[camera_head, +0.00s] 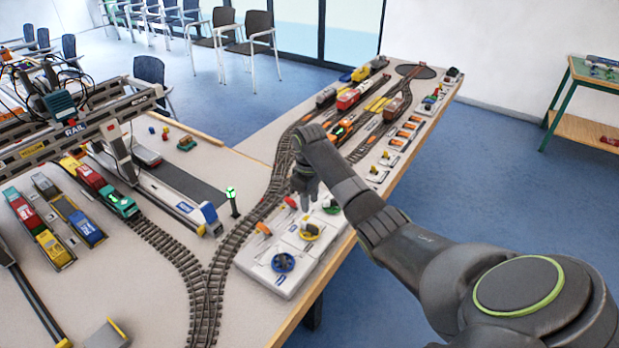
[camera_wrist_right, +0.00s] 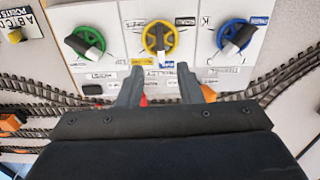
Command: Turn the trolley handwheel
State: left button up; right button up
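A yellow handwheel (camera_head: 309,232) sits on a white control panel (camera_head: 270,284) between a green handwheel (camera_head: 331,206) and a blue handwheel (camera_head: 283,263). In the right wrist view the yellow handwheel (camera_wrist_right: 160,37) is just beyond the fingertips, and a small label below it seems to read trolley. My right gripper (camera_wrist_right: 159,72) is open, with its two fingers apart and nothing held between them. In the head view my right gripper (camera_head: 306,192) hangs over the panel's far part, apart from the yellow wheel. My left gripper does not show.
Red and orange levers (camera_wrist_right: 209,93) are close to the right fingers, partly hidden. Curved track (camera_head: 215,265) runs beside the panel. A gantry crane (camera_head: 75,130) with several wagons stands at the left. Model trains (camera_head: 352,97) stand on the far table section.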

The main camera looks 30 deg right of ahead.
notch_tip(320, 180, up, 8)
jog(key=shift+b, duration=0.35)
